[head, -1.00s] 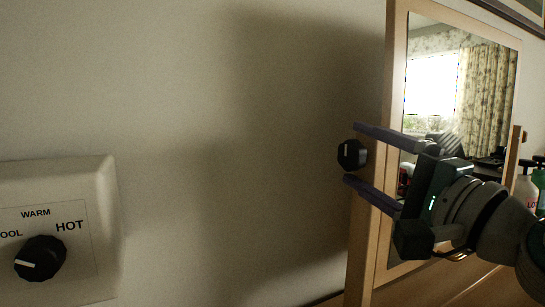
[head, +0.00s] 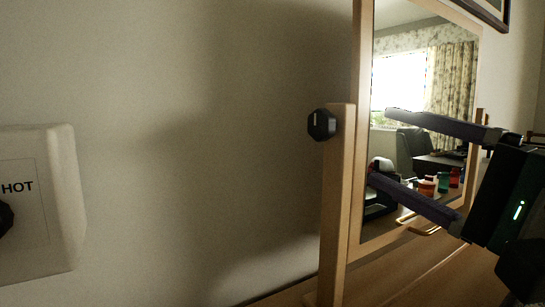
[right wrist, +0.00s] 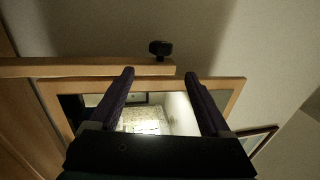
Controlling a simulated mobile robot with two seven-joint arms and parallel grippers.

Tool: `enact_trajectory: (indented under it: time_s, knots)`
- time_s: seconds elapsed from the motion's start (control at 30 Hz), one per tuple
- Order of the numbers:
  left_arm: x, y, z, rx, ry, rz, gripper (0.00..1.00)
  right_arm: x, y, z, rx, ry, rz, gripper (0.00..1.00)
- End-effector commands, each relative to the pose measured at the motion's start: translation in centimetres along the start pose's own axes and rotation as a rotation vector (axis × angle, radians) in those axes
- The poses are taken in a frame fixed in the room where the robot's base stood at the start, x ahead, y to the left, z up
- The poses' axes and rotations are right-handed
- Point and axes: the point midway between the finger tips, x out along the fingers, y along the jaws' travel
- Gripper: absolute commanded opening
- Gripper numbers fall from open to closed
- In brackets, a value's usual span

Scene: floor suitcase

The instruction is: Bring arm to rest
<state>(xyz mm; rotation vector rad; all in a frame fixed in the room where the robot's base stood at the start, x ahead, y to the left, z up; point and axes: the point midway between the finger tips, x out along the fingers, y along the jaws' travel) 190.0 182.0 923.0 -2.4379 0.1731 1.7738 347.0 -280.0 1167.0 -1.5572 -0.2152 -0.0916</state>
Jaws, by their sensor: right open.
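My right gripper (head: 380,143) is open and empty in the head view, in front of the mirror and to the right of the black knob (head: 322,125). The knob sits at the top of the mirror's wooden post (head: 337,200), apart from the fingers. In the right wrist view the two purple fingers (right wrist: 158,80) are spread with nothing between them. The knob (right wrist: 160,48) lies beyond the fingertips there. The left gripper is not in view.
The framed mirror (head: 420,75) stands close behind my right gripper on a wooden surface (head: 430,270). A white control panel (head: 62,200) marked HOT is on the wall at left. A picture frame (head: 488,10) hangs at top right. The wall between panel and mirror is bare.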

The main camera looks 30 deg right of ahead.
Motion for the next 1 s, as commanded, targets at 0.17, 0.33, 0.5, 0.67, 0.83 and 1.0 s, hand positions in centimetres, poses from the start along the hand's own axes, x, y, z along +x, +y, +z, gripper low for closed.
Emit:
enact_trajectory:
  time_s: [0.17,0.33,0.5,0.67,0.83,1.0]
  knots:
    - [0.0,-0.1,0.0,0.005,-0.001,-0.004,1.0,0.0,-0.1,0.0,0.0,0.0,0.0,0.81]
    - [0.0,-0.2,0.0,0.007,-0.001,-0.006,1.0,0.0,0.0,0.0,0.0,0.0,0.0,0.81]
    - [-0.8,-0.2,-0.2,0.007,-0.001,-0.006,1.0,0.1,0.2,1.4,-0.058,-0.045,0.042,0.81]
    - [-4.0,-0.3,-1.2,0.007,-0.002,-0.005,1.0,-0.9,3.0,7.8,-0.387,-0.299,0.271,0.81]
    - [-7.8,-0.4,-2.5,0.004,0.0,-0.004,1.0,-6.5,7.9,12.7,-0.868,-0.69,0.608,0.81]
    - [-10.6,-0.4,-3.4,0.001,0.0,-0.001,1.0,-12.9,9.3,12.4,-1.194,-1.007,0.897,0.81]
